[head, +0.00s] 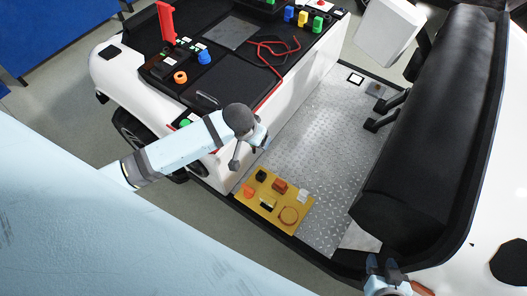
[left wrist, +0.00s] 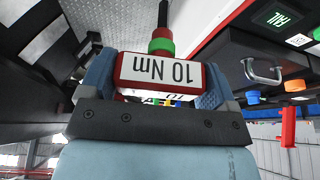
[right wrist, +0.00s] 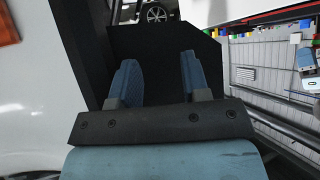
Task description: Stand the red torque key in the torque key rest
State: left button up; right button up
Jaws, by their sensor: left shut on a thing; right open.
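The red torque key (left wrist: 125,70) has a white "10 Nm" label, a green and red collar and a dark shaft. My left gripper (left wrist: 152,82) is shut on its red body. In the head view my left gripper (head: 258,138) hangs over the edge between the black console top and the metal floor; the key is mostly hidden by the wrist there. I cannot tell for sure which fixture is the torque key rest. My right gripper (right wrist: 158,80) is open and empty; it also shows in the head view (head: 383,265), low beside the black seat.
A yellow tray (head: 240,203) with several small parts lies on the metal floor (head: 315,130). The black seat (head: 430,130) stands right.

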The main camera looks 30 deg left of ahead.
pick_arm(q)
jog(key=w+f+b, duration=0.3)
jog(key=f+b, duration=0.2)
jog(key=f, duration=0.4)
jog(key=w+a+f+b, duration=0.1)
jog(key=w+f+b, duration=0.2)
jog(key=f+b, duration=0.2)
jog(key=w+a+f+m+b, duration=0.1)
jog(key=w+f+b, duration=0.2)
jog(key=f, duration=0.9)
jog(key=shift+a+f+g+b, duration=0.15)
jog(key=shift+f+g+b, duration=0.15)
jog(key=shift+b, duration=0.9)
jog(key=shift+s, duration=0.1)
notch_tip(320, 180, down, 6)
jog(key=shift+r+b, duration=0.1)
jog(key=shift+b, duration=0.65)
